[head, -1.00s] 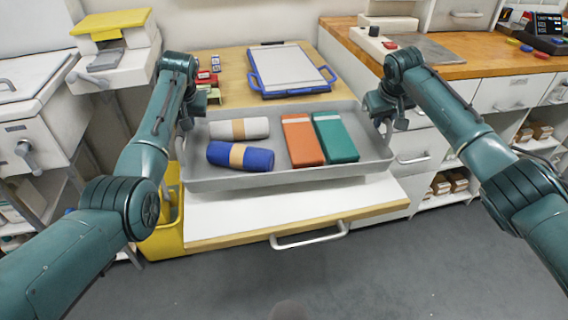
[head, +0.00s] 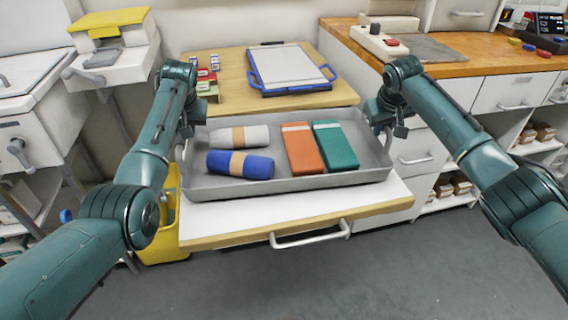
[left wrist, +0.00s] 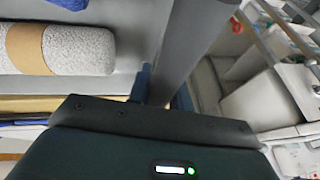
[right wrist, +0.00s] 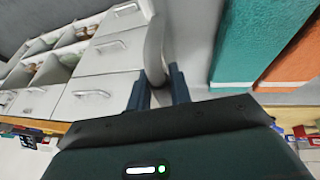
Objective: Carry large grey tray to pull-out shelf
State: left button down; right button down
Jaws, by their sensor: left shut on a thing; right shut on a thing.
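The large grey tray (head: 300,184) is level over the white pull-out shelf (head: 225,221), which has a wooden front edge and a bar handle. I cannot tell whether the tray touches the shelf. It holds a light grey roll (head: 225,137), a blue roll (head: 238,165), an orange pack (head: 302,150) and a green pack (head: 335,147). My left gripper (head: 187,127) is shut on its left side; the grip also shows in the left wrist view (left wrist: 146,85). My right gripper (head: 388,120) is shut on its right side; the right wrist view (right wrist: 158,85) shows the handle between the fingers.
Behind the tray is a wooden table top with a blue-edged board (head: 289,68) and small boxes (head: 206,83). A yellow bin (head: 167,230) stands left of the shelf. White drawers (head: 415,155) are at the right. The floor in front is clear.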

pick_arm(q)
jog(key=shift+f+b, duration=0.5)
jog(key=shift+f, duration=0.1)
pick_arm(e)
jog(key=shift+f, duration=0.65)
pick_arm(q)
jog(key=c, duration=1.3)
grip_release()
jog(key=shift+r, duration=0.15)
pick_arm(e)
jog(key=c, duration=1.3)
grip_release()
jog(key=shift+r, duration=0.15)
jog(key=shift+r, duration=0.1)
pick_arm(q)
jog(key=v, duration=1.2)
pick_arm(e)
jog(key=v, duration=1.2)
pick_arm(q)
jog(key=shift+s, duration=0.1)
pick_arm(e)
jog(key=shift+s, duration=0.1)
